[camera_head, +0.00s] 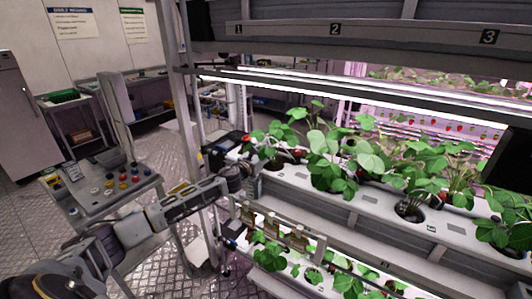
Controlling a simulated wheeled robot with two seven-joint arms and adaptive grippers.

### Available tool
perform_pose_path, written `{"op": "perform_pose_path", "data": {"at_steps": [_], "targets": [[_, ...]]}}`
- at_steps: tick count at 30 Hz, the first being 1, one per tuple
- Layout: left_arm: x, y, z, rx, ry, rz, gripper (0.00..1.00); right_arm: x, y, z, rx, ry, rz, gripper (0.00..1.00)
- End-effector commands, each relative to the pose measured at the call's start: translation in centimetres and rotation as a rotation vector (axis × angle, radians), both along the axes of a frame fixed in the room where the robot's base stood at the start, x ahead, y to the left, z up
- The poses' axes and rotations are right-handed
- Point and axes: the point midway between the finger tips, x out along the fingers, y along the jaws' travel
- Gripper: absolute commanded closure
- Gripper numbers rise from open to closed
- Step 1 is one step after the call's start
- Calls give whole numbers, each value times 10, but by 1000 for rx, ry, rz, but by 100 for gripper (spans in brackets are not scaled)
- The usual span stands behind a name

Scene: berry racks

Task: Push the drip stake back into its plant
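Leafy green strawberry plants grow in round holes along the white trough (300,183) of the rack. One plant (278,132) is at its left end, a larger one (335,160) is beside it, and another (425,175) stands farther right above a dark hole (408,212). I cannot make out a drip stake at this size. My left arm reaches in from the left, and my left gripper (243,172) is beside the left end of the trough. Its fingers are too small and dark to show whether they are open or shut. My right gripper is not in view.
A lower trough (330,283) with more plants runs under the upper one. A bright lamp bar (370,92) and numbered beam (380,37) hang above. A rack post (183,110) rises behind my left arm.

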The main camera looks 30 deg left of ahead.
Motion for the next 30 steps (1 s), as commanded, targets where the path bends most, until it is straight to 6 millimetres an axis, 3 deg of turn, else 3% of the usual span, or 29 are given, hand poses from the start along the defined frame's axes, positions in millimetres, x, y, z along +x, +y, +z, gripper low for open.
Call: {"op": "perform_pose_path", "data": {"at_steps": [30], "targets": [[0,0,-8,0,0,0,92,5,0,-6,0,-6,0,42]]}}
